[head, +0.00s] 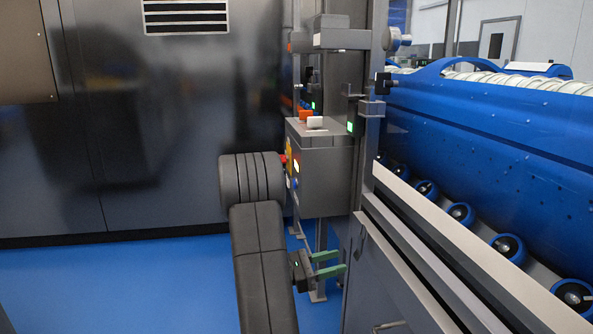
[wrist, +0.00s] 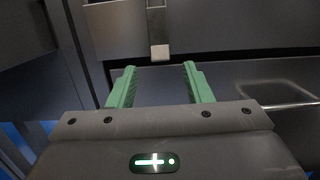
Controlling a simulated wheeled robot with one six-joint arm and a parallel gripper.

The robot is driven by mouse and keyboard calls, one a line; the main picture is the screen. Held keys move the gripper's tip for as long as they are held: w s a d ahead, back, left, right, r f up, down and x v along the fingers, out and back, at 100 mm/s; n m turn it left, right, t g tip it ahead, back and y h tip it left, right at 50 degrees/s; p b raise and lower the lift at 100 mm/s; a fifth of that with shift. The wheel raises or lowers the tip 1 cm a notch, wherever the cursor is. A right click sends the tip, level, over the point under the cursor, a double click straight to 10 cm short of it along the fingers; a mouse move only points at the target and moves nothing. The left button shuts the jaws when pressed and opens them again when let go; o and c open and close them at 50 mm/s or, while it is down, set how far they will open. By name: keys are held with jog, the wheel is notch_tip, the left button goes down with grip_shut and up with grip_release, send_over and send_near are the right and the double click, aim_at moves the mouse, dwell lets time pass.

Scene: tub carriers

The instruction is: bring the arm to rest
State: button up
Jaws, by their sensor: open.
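My gripper (head: 329,264) shows low in the head view, beyond my dark arm link. Its two green fingers point right, towards the grey side of the conveyor frame. In the wrist view my gripper (wrist: 158,80) has its green fingers spread apart, with nothing between them. Dark grey panels lie ahead of the fingertips. I cannot tell from these views how close the fingertips are to the panel.
A grey control box (head: 325,165) with lit buttons stands behind my arm. A blue tub carrier (head: 490,135) is at the right, above a row of blue rollers (head: 508,247). A dark cabinet (head: 150,130) fills the back left. The blue floor (head: 120,285) at left is clear.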

jog(key=p+v, duration=0.2)
jog(key=v, duration=0.8)
jog(key=b+x, duration=0.3)
jog(key=x, duration=1)
jog(key=shift+d+b, duration=0.35)
jog(key=shift+w+a+r+y+p, duration=0.1)
jog(key=shift+a+r+y+p, duration=0.05)
jog(key=shift+r+y+p, duration=0.2)
jog(key=shift+a+r+y+p, duration=0.45)
jog(key=shift+r+y+p, duration=0.05)
jog(key=shift+y, duration=0.25)
jog(key=g+y+p, duration=0.3)
jog(key=y+p, duration=0.5)
jog(key=y, duration=0.3)
send_near(355, 257)
jog(key=shift+a+f+y+p, duration=0.1)
jog(key=shift+f+y+p, duration=0.1)
jog(key=shift+y+p, duration=0.45)
